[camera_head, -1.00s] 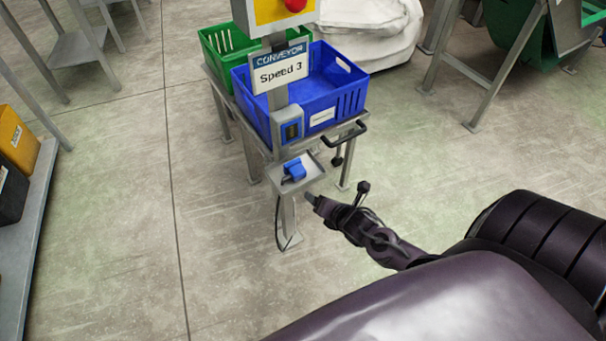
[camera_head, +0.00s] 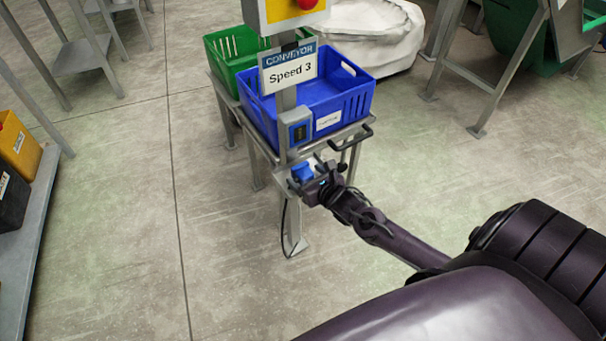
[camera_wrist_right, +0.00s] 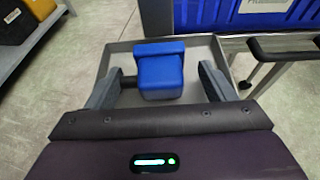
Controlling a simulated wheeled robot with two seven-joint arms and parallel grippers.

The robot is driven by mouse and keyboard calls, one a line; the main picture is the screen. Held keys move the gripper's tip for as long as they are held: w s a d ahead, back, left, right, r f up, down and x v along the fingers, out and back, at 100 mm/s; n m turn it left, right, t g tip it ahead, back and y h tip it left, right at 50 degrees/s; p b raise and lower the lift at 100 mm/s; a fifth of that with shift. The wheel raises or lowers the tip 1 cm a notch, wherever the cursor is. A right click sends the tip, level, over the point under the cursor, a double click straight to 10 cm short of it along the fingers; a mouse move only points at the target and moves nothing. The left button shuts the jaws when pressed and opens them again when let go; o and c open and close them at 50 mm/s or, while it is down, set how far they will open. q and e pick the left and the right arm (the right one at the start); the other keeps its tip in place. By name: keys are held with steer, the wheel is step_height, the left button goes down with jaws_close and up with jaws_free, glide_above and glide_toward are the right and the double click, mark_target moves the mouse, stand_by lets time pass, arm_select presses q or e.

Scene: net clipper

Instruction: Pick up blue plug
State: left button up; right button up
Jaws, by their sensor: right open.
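The blue plug (camera_head: 302,172) sits on a small grey tray (camera_head: 284,184) on the conveyor post in the head view, partly hidden by my right gripper (camera_head: 313,184). In the right wrist view the blue plug (camera_wrist_right: 160,72) lies between the two open fingers of my right gripper (camera_wrist_right: 160,88). A dark cable end (camera_wrist_right: 128,80) comes out of the plug's left side toward the left finger. A gap shows between the plug and the right finger. My left gripper is not in view.
A black handle (camera_head: 352,136) juts out just right of the tray. The floor (camera_head: 230,270) in front is clear.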

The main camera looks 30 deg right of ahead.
mark_target(305, 172)
steer(key=shift+x, duration=0.75)
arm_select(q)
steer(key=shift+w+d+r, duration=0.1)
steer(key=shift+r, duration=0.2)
arm_select(e)
steer(key=c, duration=1.1)
steer(key=shift+r, duration=0.1)
